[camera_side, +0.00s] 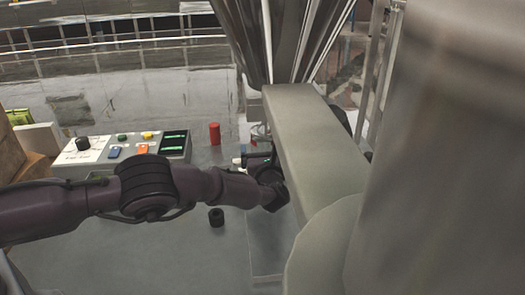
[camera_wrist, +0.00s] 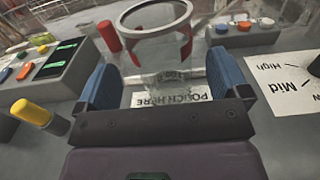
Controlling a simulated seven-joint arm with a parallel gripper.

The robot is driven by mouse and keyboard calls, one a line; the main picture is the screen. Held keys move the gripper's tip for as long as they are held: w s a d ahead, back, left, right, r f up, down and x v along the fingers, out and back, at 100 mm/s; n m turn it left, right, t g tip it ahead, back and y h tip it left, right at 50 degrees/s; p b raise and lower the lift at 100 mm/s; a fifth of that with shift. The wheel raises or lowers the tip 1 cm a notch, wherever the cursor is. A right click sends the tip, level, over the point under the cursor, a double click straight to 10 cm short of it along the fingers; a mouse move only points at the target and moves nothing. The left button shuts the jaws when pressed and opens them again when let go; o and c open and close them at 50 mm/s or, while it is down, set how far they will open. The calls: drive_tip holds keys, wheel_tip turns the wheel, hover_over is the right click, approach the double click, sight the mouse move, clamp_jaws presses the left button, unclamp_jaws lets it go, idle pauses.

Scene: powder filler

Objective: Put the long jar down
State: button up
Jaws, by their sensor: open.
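The long jar (camera_wrist: 155,48) is clear, with a pale round rim and red patches on its sides. In the wrist view it appears upright, its base by a white label reading "POUCH HERE" (camera_wrist: 194,95). My gripper (camera_wrist: 168,82) is open, its blue fingers spread to either side of the jar's lower part with gaps between. I cannot tell if the jar rests fully on the surface. In the side view my gripper (camera_side: 264,165) is at the filler, partly hidden behind the grey-green beam (camera_side: 315,140); the jar is hard to make out there.
A control box (camera_side: 130,150) with buttons and green displays stands left. A red cylinder (camera_side: 214,134) stands behind my gripper and a short black cylinder (camera_side: 216,217) in front. A yellow-topped cylinder (camera_wrist: 30,112) is at left in the wrist view.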

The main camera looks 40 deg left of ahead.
drive_tip(key=shift+x, duration=1.85)
drive_tip(key=shift+f, duration=0.1)
drive_tip(key=shift+d, duration=0.1)
drive_tip(key=c, duration=1)
drive_tip(key=shift+c, duration=0.4)
